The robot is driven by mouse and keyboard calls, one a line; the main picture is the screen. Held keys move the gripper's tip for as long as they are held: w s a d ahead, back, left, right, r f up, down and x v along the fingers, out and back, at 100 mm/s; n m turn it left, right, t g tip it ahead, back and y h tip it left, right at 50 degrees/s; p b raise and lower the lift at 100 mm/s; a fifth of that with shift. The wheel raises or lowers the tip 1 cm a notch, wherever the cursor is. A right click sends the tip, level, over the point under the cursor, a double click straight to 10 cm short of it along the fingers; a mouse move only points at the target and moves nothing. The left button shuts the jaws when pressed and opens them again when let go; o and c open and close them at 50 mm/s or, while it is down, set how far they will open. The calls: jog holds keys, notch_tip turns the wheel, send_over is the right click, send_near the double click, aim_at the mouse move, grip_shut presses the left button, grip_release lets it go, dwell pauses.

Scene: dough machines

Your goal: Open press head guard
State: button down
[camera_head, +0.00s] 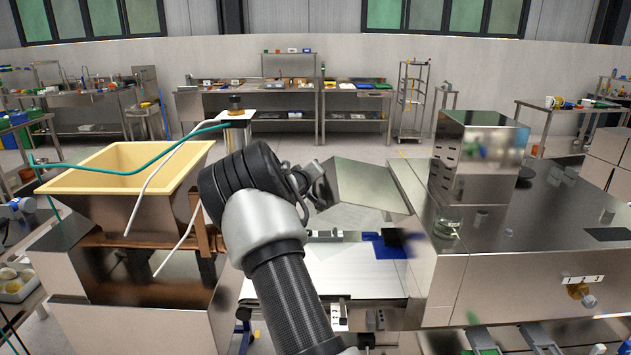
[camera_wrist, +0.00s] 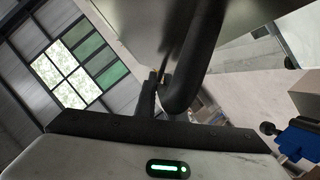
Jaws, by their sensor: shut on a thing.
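The press head guard (camera_head: 368,186) is a shiny steel panel on the machine in the middle of the head view. It is tilted, with its lower edge over a pale bed. In the wrist view the steel guard (camera_wrist: 150,22) fills the top, with a dark curved bar handle (camera_wrist: 196,60) running along it. My gripper (camera_wrist: 163,92) is shut on this handle. In the head view my arm reaches up to the guard's left side. My own wrist hides part of the contact there, and the fingertips are not clear.
A steel cabinet (camera_head: 510,230) with a box-shaped housing (camera_head: 478,160) stands right of the guard. A cream-coloured tub (camera_head: 125,170) with a teal hose (camera_head: 150,163) stands at left. A blue part (camera_head: 385,247) lies below the guard. Benches (camera_head: 285,90) line the back wall.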

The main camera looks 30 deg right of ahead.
jog(key=s+d+r+m+t+y+b, duration=0.1)
jog(key=d+r, duration=0.4)
jog(key=r, duration=0.5)
jog(key=s+d+r+m+t+y+b, duration=0.1)
jog(key=s+d+r+m+y+b, duration=0.1)
jog(key=s+d+r+m, duration=0.4)
jog(key=shift+d+r+y, duration=0.3)
jog(key=shift+r+y, duration=0.4)
jog(key=shift+r, duration=1.3)
jog(key=shift+s, duration=0.1)
jog(key=c, duration=1.8)
grip_release()
jog(key=shift+c, duration=0.2)
jog(key=b+v, duration=0.4)
jog(key=v, duration=1.3)
